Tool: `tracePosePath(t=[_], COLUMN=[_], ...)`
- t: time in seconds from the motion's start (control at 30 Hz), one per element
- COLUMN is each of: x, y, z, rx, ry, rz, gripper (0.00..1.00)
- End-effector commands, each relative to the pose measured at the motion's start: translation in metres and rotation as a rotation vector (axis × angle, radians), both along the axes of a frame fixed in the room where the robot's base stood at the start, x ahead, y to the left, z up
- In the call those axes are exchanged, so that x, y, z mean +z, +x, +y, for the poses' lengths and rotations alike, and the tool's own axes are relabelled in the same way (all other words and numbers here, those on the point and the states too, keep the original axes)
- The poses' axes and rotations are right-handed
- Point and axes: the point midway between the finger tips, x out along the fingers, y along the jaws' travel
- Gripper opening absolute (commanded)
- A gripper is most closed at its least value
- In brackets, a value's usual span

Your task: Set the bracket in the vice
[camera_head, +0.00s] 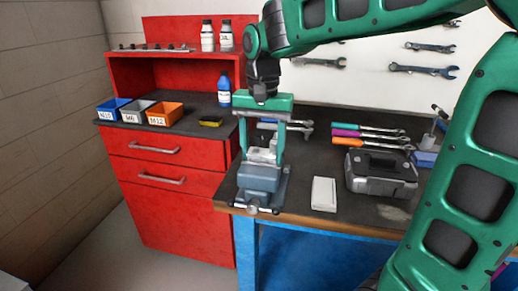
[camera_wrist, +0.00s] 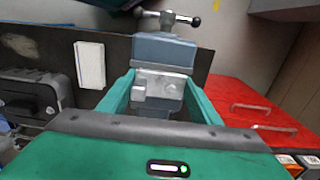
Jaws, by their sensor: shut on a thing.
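The bracket (camera_head: 262,155) is a small pale silver metal block. It also shows in the wrist view (camera_wrist: 158,88), between my green fingers. My gripper (camera_head: 262,160) points down from above and is shut on the bracket. The vice (camera_head: 263,183) is blue-grey and stands at the front left corner of the dark workbench. In the wrist view the vice (camera_wrist: 165,50) lies just beyond the fingertips. The bracket is over the vice's jaw area. Whether it touches the jaws or sits fully between them is hidden.
A white box (camera_head: 324,194) and a grey toolbox (camera_head: 381,175) stand right of the vice. Several wrenches (camera_head: 370,134) lie at the back of the bench. A red cabinet (camera_head: 170,190) on the left bears blue, grey and orange bins (camera_head: 164,115) and a blue bottle (camera_head: 224,92).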

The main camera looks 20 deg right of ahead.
Motion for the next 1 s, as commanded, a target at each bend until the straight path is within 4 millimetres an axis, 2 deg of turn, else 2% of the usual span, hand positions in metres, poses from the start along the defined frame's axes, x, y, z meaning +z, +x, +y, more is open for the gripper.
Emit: tracePosePath(t=[0.6, 0.63, 0.7, 0.73, 1.0], x=[-0.012, -0.013, -0.013, -0.013, -0.012], y=[0.000, 0.000, 0.000, 0.000, 0.000], z=[0.000, 0.000, 0.000, 0.000, 0.000], rx=[0.000, 0.000, 0.000, 0.000, 0.000], ry=[0.000, 0.000, 0.000, 0.000, 0.000], rz=[0.000, 0.000, 0.000, 0.000, 0.000], gripper=[0.29, 0.60, 0.77, 0.80, 0.80])
